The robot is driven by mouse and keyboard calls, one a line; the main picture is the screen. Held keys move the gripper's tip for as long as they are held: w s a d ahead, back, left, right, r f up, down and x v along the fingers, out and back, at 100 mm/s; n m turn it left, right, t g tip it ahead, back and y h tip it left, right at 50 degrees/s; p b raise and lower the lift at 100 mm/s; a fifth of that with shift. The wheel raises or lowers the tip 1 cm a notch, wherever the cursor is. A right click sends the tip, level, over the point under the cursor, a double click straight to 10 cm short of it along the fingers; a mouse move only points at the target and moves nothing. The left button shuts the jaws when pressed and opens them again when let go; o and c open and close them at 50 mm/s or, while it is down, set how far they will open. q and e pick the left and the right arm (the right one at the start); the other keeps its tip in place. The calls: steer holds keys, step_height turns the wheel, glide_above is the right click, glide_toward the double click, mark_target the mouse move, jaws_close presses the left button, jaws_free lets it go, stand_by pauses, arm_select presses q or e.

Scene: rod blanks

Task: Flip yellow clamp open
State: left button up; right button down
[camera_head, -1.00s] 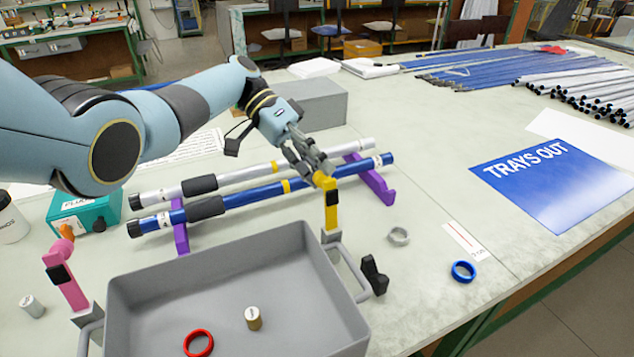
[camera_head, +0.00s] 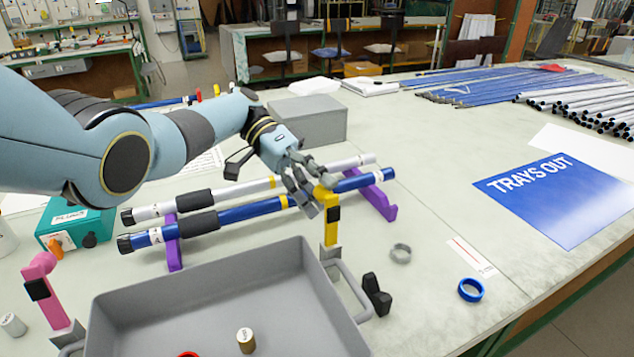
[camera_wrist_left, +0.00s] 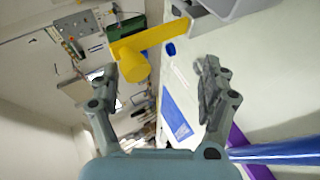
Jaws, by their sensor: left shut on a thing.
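The yellow clamp (camera_head: 331,222) stands upright at the far right corner of the grey tray (camera_head: 205,290), on a grey mount, with a black pad on its side. Its top bends toward my left gripper (camera_head: 312,196), whose fingers are at that top end and partly cover it. In the left wrist view the clamp's round yellow knob (camera_wrist_left: 134,66) shows between the fingers of my left gripper (camera_wrist_left: 155,85). The gripper is shut on the yellow clamp; the exact contact is hard to see. My right gripper is not in view.
A blue tube (camera_head: 250,212) and a silver tube (camera_head: 230,189) lie on purple stands (camera_head: 381,203) just behind the tray. A pink clamp (camera_head: 46,290) stands at the tray's left.

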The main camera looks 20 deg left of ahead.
arm_select(q)
steer(key=shift+s+a+f, duration=0.1)
steer(key=shift+s+f, duration=0.05)
steer(key=shift+f, duration=0.05)
steer(key=shift+c, duration=0.5)
steer(key=v, duration=0.7)
steer(key=shift+w+a+r, duration=0.2)
steer(key=shift+r, duration=0.25)
